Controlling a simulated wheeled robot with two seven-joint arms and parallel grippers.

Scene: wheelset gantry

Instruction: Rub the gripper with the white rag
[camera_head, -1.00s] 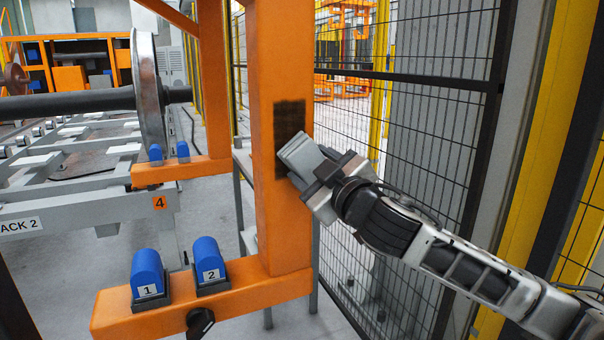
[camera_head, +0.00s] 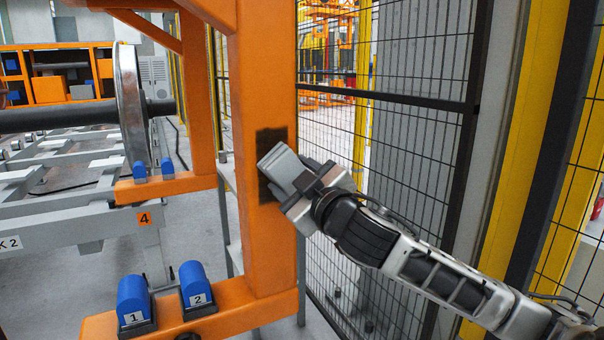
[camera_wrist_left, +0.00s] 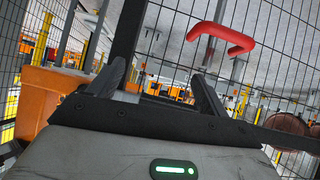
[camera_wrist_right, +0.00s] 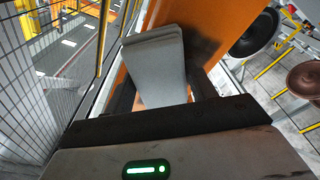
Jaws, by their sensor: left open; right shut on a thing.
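The white rag (camera_head: 281,166) is a folded, pale grey-white pad. My right gripper (camera_head: 306,186) is shut on it and holds it against or just in front of a dark smudged patch (camera_head: 270,138) on the upright of the orange gantry gripper (camera_head: 262,85). I cannot tell whether rag and steel touch. In the right wrist view, the rag (camera_wrist_right: 157,65) stands up between the fingers. My left gripper (camera_wrist_left: 165,90) shows only in its own wrist view, open and empty.
Blue blocks marked 1 (camera_head: 133,303) and 2 (camera_head: 196,284) sit on the orange lower arm. A wheelset (camera_head: 130,105) stands at the left. Mesh fencing (camera_head: 410,140) is close behind my right arm. A red bent handle (camera_wrist_left: 222,40) shows before my left gripper.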

